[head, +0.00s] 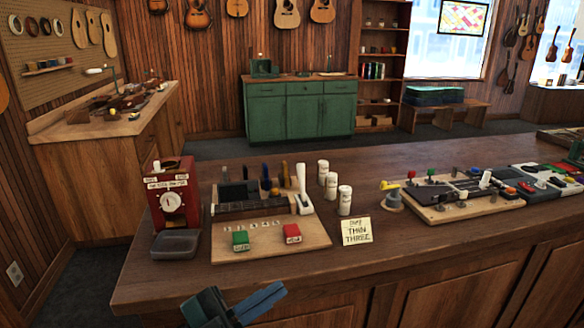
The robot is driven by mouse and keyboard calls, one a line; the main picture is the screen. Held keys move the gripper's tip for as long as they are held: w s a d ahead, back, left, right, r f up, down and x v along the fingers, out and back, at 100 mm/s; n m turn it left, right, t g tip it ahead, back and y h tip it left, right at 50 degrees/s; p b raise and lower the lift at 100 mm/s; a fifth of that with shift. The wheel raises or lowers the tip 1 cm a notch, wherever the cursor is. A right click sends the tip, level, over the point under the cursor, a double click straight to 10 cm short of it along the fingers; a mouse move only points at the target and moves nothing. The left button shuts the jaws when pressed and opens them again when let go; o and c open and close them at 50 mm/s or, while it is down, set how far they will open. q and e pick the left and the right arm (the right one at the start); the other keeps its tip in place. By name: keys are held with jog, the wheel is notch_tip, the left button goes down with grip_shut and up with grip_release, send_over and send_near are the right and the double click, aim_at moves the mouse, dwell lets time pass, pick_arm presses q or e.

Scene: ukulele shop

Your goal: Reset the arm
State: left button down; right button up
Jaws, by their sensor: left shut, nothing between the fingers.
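My left gripper (277,293) shows at the bottom of the head view, dark with blue fingers. It is in front of the counter's front edge, apart from the things on top. Its fingers are shut with nothing held between them, and they point right and slightly up. Most of the left arm is out of the picture. My right gripper is not in view.
The wooden counter (440,160) holds a red dial machine (172,198), a wooden board (268,238) with green and red blocks, white bottles (345,200), a note (357,231) and a pedal board (455,208). Floor shows at left.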

pick_arm(q)
jog(key=w+a+f+n+t+y, duration=0.2)
jog(key=a+f+n+t+y, duration=0.3)
jog(key=f+n+t+y, duration=0.45)
jog(key=s+a+f+n+g+y, duration=0.2)
jog(key=s+f+n+g+y, duration=0.2)
jog(key=f, duration=0.5)
jog(key=s+a+f+n+g+y, duration=0.3)
jog(key=s+f, duration=0.4)
jog(key=f, duration=0.3)
jog(key=shift+s+a+f+n+g+y+p, duration=0.25)
jog(key=shift+a+n+g+y+p, duration=0.1)
jog(key=shift+n+g+y, duration=0.3)
